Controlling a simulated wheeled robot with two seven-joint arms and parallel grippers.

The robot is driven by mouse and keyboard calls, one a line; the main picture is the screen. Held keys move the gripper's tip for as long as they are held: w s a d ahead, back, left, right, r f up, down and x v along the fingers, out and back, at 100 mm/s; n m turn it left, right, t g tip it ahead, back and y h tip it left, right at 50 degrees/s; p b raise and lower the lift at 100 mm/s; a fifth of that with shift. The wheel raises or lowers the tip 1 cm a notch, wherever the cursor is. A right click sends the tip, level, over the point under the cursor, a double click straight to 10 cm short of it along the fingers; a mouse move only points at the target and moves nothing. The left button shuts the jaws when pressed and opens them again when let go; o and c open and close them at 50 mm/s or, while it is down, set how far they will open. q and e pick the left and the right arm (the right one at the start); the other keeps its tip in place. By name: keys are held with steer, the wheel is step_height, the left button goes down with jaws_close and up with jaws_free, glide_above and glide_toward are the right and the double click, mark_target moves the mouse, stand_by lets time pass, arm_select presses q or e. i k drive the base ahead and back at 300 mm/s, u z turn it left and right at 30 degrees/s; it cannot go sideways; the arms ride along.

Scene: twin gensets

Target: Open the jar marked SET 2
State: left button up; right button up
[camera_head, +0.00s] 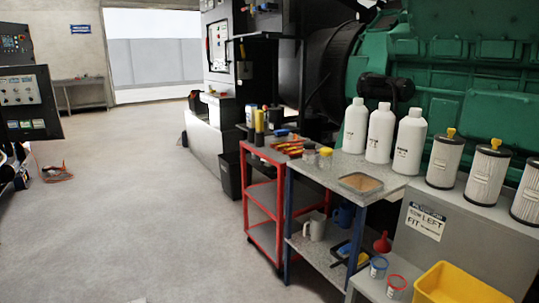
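Several small jars are in view, but I cannot read SET 2 on any of them. A jar with a blue rim (378,267) and a jar with a red rim (396,287) stand side by side on a low grey surface at the bottom right. Another small jar with a yellow lid (325,158) stands on the grey workbench, beside a grey-lidded jar (310,155). All of them look upright. Neither of my grippers shows in this view.
The grey workbench (388,183) holds three white bottles (380,133). A red tool cart (262,195) stands left of it. A yellow bin (452,285) is beside the rimmed jars. Filters (487,172) stand on a grey cabinet. The floor (130,200) on the left is open.

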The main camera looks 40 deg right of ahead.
mark_target(325, 163)
steer(key=z, duration=0.3)
steer(key=i, duration=1.55)
steer(key=z, duration=1.6)
steer(key=i, duration=0.6)
steer(key=z, duration=0.4)
